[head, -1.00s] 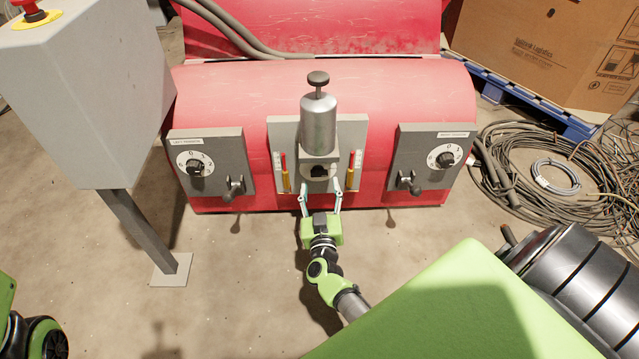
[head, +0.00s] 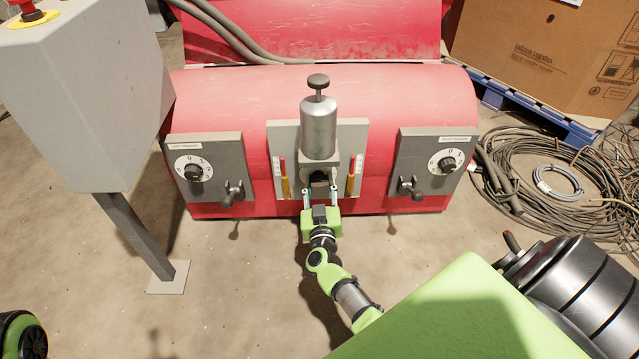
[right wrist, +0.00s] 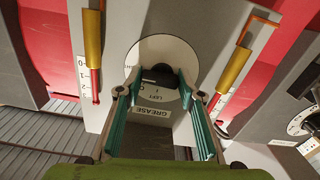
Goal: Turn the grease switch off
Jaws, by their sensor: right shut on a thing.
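The grease switch (head: 319,178) is a dark knob on a pale dial, low on the grey middle panel under the metal grease cylinder (head: 318,128). In the right wrist view the black knob (right wrist: 157,75) sits in front of a white dial (right wrist: 140,54), with a GREASE label (right wrist: 152,113) by it. My right gripper (head: 320,192) reaches the panel from below. Its two fingers stand on either side of the knob, shut on it. The fingers and gripper body hide part of the dial, so I cannot read the knob's setting. My left gripper is not in view.
Left and right grey panels (head: 218,150) (head: 408,150) carry dials and levers on the red machine (head: 390,90). Yellow-and-red gauges flank the grease switch closely. A grey control box (head: 75,90) stands at left. Coiled cables (head: 535,180) lie at right.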

